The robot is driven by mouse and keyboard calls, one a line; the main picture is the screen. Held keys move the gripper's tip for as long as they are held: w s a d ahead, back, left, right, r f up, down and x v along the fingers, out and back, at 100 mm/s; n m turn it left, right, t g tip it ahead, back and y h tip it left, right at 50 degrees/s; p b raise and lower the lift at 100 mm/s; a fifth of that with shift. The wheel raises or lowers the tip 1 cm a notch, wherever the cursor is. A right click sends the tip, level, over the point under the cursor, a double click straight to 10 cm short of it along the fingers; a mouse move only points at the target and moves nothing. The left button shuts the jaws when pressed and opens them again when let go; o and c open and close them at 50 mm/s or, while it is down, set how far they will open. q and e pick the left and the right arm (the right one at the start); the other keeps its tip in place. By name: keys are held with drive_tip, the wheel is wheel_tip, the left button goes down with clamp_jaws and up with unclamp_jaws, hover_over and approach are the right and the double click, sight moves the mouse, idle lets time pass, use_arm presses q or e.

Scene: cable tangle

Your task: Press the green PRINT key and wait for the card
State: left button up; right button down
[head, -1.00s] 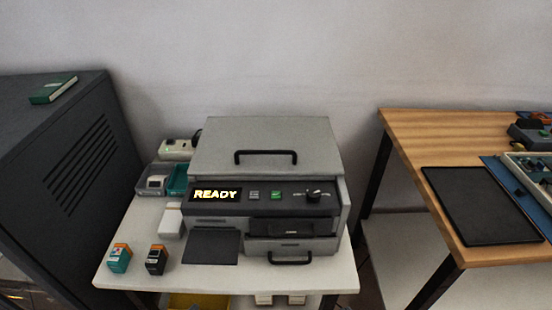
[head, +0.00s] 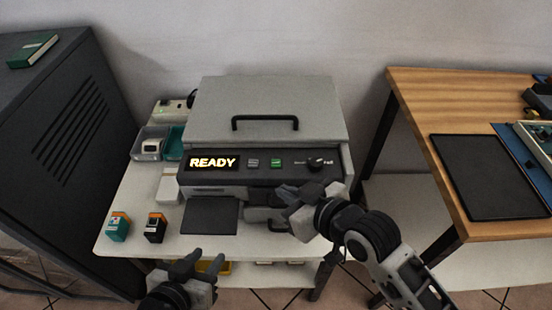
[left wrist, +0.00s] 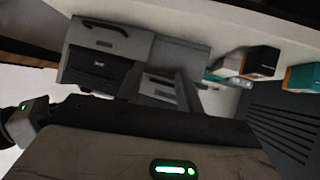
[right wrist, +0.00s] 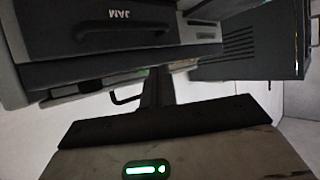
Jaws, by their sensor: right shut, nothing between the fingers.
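The card printer (head: 265,110) stands on a white table, its display (head: 212,162) lit with READY. The green PRINT key (head: 276,162) is on its front panel, right of a grey key (head: 253,162). No card shows on the dark output tray (head: 210,216). My right gripper (head: 288,190) is shut and empty, in front of the printer's lower right front, below and apart from the green key. Its closed fingers also show in the right wrist view (right wrist: 155,88). My left gripper (head: 200,264) appears open and empty, low before the table's front edge.
A teal cartridge box (head: 118,228) and a black-orange one (head: 156,228) stand at the table's left front. A dark knob (head: 317,162) is right of the green key. A dark cabinet (head: 60,150) is at left; a wooden table (head: 410,110) with a black mat (head: 488,175) is at right.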

drive_tip(key=w+a+r+n+g, duration=0.2)
drive_tip(key=w+a+r+n, duration=0.2)
drive_tip(key=r+n, duration=0.15)
use_arm(q)
drive_tip(key=shift+s+a+p, duration=0.15)
drive_tip(key=shift+a+p, duration=0.05)
drive_tip(key=shift+p, duration=0.45)
use_arm(e)
wheel_tip(320, 180, up, 6)
drive_tip(key=n+h, duration=0.2)
drive_tip(key=n, duration=0.2)
hover_over(280, 166)
drive_tip(key=shift+g, duration=0.3)
drive_tip(key=shift+f, duration=0.1)
